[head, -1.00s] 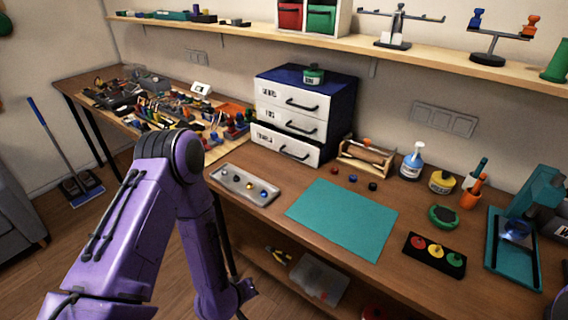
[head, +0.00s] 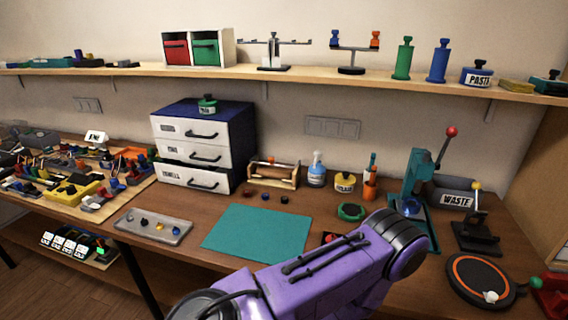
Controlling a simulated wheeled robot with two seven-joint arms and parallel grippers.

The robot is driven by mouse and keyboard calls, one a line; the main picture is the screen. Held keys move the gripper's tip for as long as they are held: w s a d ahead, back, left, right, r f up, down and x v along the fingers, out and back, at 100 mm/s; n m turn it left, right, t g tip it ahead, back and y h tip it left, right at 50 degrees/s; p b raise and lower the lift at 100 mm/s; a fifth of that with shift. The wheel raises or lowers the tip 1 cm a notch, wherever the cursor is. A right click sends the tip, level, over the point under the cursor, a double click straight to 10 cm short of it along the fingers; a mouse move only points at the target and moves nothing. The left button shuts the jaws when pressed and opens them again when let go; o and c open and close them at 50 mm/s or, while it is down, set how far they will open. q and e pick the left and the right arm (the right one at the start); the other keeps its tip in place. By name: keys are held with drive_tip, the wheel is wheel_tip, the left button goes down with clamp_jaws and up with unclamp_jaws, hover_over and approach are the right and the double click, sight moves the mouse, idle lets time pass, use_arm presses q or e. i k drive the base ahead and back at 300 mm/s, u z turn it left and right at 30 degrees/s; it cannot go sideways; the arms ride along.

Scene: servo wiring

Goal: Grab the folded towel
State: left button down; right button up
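I cannot make out a folded towel for certain. A flat yellowish item (head: 515,88) lies on the wall shelf at the right, too small to identify. A blue cabinet with white drawers (head: 205,150) stands on the workbench; the bottom drawer (head: 193,180) sticks out a little, and its label may read "towels". What is inside is hidden. One of my purple arms crosses the lower middle of the head view, in front of the bench. Neither gripper is in view.
A teal mat (head: 257,232) lies bare on the bench, with a grey tray (head: 154,226) to its left. A green press (head: 420,185), a waste bin (head: 456,195) and a round black pad (head: 481,280) stand at the right. Cluttered parts cover the left table (head: 128,192).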

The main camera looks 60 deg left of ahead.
sight(228, 172)
drive_tip(key=z, duration=0.5)
drive_tip(key=k, duration=1.05)
drive_tip(key=u, duration=1.6)
drive_tip(key=i, duration=0.45)
drive_tip(key=u, duration=0.1)
